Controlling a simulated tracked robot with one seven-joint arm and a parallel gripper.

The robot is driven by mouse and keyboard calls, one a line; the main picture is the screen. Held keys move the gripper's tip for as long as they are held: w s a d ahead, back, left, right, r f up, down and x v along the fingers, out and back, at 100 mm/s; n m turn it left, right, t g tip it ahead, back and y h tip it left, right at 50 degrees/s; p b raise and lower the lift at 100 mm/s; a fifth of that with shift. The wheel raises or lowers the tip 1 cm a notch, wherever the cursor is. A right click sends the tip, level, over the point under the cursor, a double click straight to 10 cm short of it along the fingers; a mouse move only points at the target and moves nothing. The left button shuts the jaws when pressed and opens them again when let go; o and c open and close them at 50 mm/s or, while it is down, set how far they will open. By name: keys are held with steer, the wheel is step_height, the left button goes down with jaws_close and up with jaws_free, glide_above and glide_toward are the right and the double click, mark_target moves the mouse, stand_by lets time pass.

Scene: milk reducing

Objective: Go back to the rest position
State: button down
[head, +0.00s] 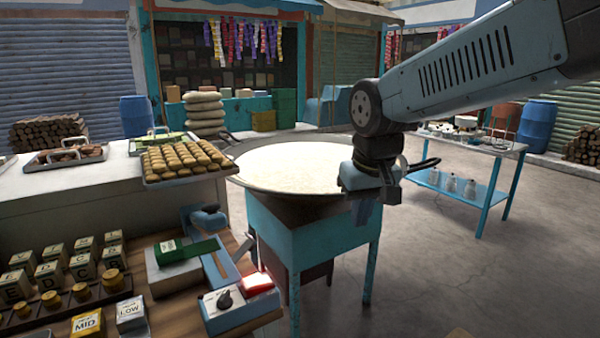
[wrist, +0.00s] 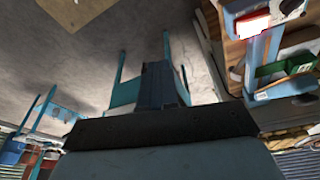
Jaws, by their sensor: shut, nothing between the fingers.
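My gripper (head: 362,212) hangs from the arm on the right of the head view, pointing down in front of the right rim of a wide pan of white milk (head: 290,165). The pan sits on a blue stand (head: 310,240). The gripper is shut and holds nothing. In the wrist view the closed fingers (wrist: 160,85) point up the picture, with the grey floor and blue legs beyond them. My gripper's housing hides the bottom of that view.
A counter (head: 180,310) at the left holds labelled blocks, a tray of yellow-brown pieces (head: 180,157) and a control box with a lit red switch (head: 257,283). A blue-legged table (head: 470,141) stands at the right.

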steer(key=s+d+r+m+t, duration=0.1)
steer(key=s+d+m+t, duration=0.1)
steer(key=s+d, duration=0.6)
steer(key=d+m, duration=0.1)
steer(key=d, duration=0.3)
steer(key=shift+s+d+r+t+h, duration=0.15)
steer(key=shift+s+d+t+h, duration=0.05)
steer(key=shift+s+t+h, duration=0.15)
